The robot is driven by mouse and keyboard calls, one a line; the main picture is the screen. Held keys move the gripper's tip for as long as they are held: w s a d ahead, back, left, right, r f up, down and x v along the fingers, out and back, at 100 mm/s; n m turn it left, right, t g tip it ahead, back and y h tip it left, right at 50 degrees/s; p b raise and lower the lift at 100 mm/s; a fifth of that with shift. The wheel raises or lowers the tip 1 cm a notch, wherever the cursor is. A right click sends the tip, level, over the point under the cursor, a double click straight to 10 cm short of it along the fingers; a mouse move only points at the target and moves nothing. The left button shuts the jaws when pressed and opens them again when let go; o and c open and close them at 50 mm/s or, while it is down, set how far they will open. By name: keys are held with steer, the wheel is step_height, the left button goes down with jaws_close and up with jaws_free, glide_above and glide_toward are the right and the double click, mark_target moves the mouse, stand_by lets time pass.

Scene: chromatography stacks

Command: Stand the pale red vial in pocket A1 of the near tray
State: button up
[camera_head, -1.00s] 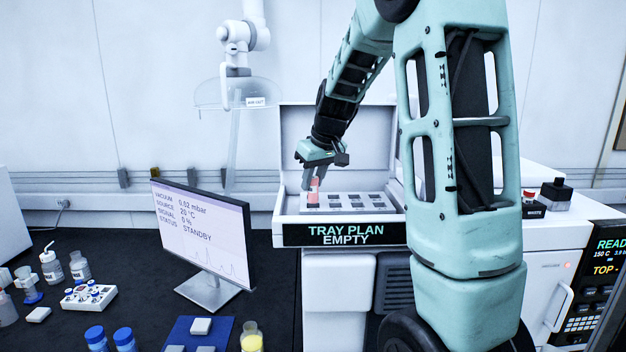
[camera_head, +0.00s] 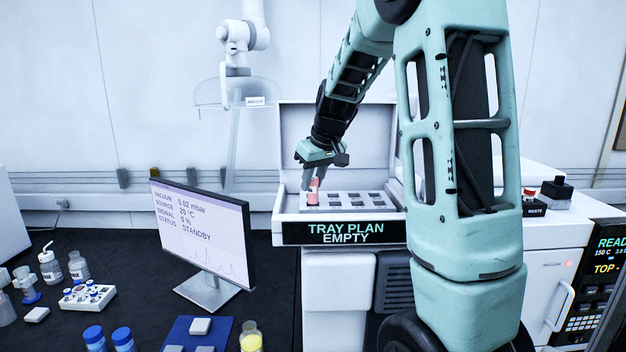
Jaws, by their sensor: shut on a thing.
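The pale red vial (camera_head: 312,197) is upright at the left end of the near tray (camera_head: 381,209), which lies in an open white case. My gripper (camera_head: 313,179) points down and is shut on the upper part of the vial. The vial stands at the tray's left side, by the rows of dark pockets; its base looks at or very near the tray surface. I cannot tell whether it is inside a pocket, and pocket letters are too small to read.
The case's raised lid (camera_head: 330,120) stands behind my gripper. A monitor (camera_head: 205,230) stands to the left, with a white vial rack (camera_head: 88,297) and bottles beyond. My arm hides the case's right side.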

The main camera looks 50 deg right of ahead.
steer(key=shift+f+b, duration=0.8)
steer(key=shift+f, duration=0.25)
steer(key=shift+f, duration=0.2)
steer(key=shift+f+b, duration=0.45)
steer(key=shift+b, duration=0.15)
steer(key=o, duration=1.5)
steer(key=shift+c, duration=0.2)
steer(key=shift+r, duration=0.1)
steer(key=shift+r+p, duration=2.5)
steer(key=shift+r, duration=1)
